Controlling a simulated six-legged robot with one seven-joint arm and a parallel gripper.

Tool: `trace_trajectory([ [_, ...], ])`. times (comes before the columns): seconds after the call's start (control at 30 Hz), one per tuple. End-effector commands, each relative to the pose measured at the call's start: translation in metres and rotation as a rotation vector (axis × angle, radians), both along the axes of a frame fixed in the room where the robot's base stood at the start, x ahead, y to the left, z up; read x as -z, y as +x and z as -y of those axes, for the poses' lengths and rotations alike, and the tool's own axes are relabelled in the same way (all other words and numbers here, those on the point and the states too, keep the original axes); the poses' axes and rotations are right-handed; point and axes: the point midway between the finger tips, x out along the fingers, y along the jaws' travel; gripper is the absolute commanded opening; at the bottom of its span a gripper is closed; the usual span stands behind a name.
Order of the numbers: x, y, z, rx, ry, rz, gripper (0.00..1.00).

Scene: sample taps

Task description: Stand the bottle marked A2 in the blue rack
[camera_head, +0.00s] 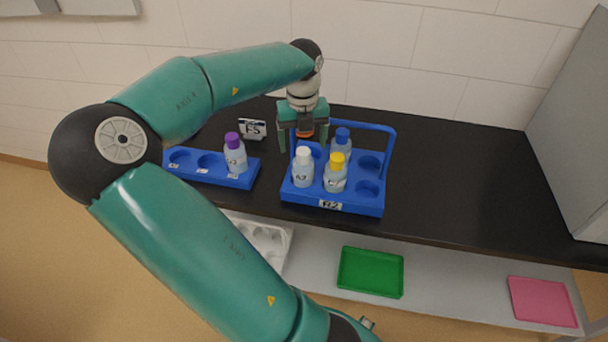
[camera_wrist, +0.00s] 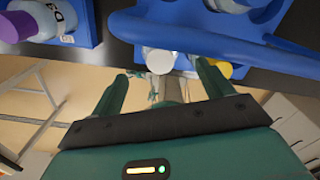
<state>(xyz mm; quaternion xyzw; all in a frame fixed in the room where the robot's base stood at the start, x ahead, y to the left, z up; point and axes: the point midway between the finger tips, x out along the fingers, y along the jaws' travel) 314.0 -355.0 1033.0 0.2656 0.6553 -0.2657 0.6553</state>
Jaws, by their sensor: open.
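The blue rack (camera_head: 375,206) has a tall handle and a front plate that seems to read R2. It holds a white-capped bottle (camera_head: 303,172) front left, whose label looks like A2 but is blurred, a yellow-capped bottle (camera_head: 335,177) and a blue-capped bottle (camera_head: 342,143) behind. All stand upright. My gripper (camera_head: 304,146) is open, pointing down over the rack's back left. In the wrist view the white cap (camera_wrist: 158,61) shows between and beyond the fingers, apart from them. An orange patch shows under the palm; I cannot tell what it is.
A low blue holder (camera_head: 215,178) with a purple-capped bottle (camera_head: 235,157) stands left, with a sign (camera_head: 252,129) behind. The black counter (camera_head: 460,180) is clear at right. A green tray (camera_head: 370,272), a pink tray (camera_head: 543,302) and a white tray (camera_head: 285,240) lie below.

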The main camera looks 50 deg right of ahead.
Motion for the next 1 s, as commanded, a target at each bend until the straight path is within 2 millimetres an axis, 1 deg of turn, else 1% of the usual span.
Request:
trace_trajectory([
  [0.03, 0.007, -0.001, 0.001, 0.002, 0.000, -0.001, 0.79],
  [0.1, 0.014, -0.001, 0.001, 0.001, 0.000, -0.001, 0.79],
  [0.27, 0.023, -0.001, 0.002, 0.002, -0.001, -0.001, 0.79],
  [0.37, 0.035, -0.003, 0.002, 0.006, 0.001, -0.003, 0.79],
  [0.5, 0.058, -0.002, 0.002, 0.006, 0.001, -0.002, 0.79],
  [0.6, 0.068, -0.003, 0.002, 0.004, -0.001, -0.002, 0.79],
  [0.83, 0.070, -0.002, 0.002, 0.003, -0.001, 0.001, 0.79],
  [0.9, 0.069, -0.002, 0.002, 0.003, -0.001, 0.001, 0.65],
  [0.97, 0.069, -0.002, 0.002, 0.003, -0.001, 0.001, 0.54],
  [1.0, 0.069, -0.002, 0.002, 0.003, -0.001, 0.001, 0.46],
])
